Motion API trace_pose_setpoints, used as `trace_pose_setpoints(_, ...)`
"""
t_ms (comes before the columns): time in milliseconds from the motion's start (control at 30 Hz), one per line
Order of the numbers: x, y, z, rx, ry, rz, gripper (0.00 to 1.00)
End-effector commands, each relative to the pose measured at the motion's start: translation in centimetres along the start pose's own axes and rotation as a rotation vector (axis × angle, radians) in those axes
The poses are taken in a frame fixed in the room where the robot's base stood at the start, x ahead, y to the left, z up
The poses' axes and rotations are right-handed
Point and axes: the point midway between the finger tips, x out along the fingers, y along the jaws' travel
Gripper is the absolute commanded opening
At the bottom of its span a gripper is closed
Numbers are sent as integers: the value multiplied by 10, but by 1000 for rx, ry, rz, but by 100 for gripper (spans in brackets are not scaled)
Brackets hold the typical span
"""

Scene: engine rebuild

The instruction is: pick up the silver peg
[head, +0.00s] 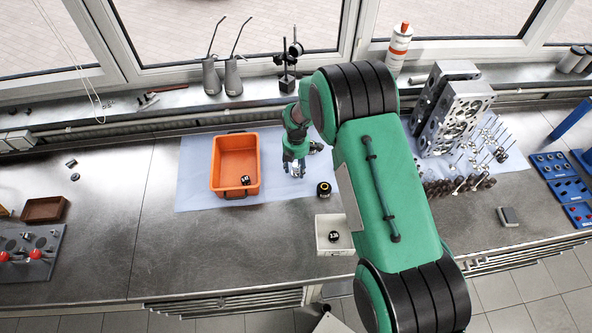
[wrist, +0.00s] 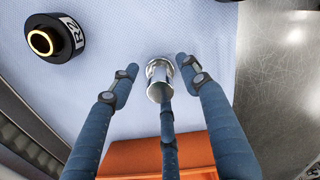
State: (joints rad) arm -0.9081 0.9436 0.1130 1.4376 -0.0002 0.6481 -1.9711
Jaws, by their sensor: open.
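The silver peg (wrist: 160,80) is a shiny cylinder with a wider rim at one end, seen in the wrist view over the pale blue mat (wrist: 215,35). My gripper (wrist: 158,68) has three blue fingers. They are spread around the peg, two at its sides and one below it in the picture. The side fingers show gaps to the peg; whether the third touches it I cannot tell. In the head view my gripper (head: 294,169) points down over the mat, right of the orange bin, and the peg is mostly hidden there.
A black ring part marked R2 (wrist: 55,38) lies near the gripper; it also shows in the head view (head: 323,189). The orange bin (head: 214,165) holds a black part. A small pale box (head: 326,248) holds another. An engine block (head: 458,118) stands right. The left bench is mostly clear.

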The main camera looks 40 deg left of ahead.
Motion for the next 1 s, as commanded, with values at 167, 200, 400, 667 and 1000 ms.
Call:
trace_pose_setpoints(167, 0, 0, 0, 0, 0, 0, 47)
trace_pose_setpoints(200, 0, 0, 0, 0, 0, 0, 41)
trace_pose_setpoints(400, 0, 0, 0, 0, 0, 0, 1)
trace_pose_setpoints(667, -1, 0, 0, 0, 0, 1, 0)
trace_pose_setpoints(1000, -10, 1, 0, 0, -1, 3, 0)
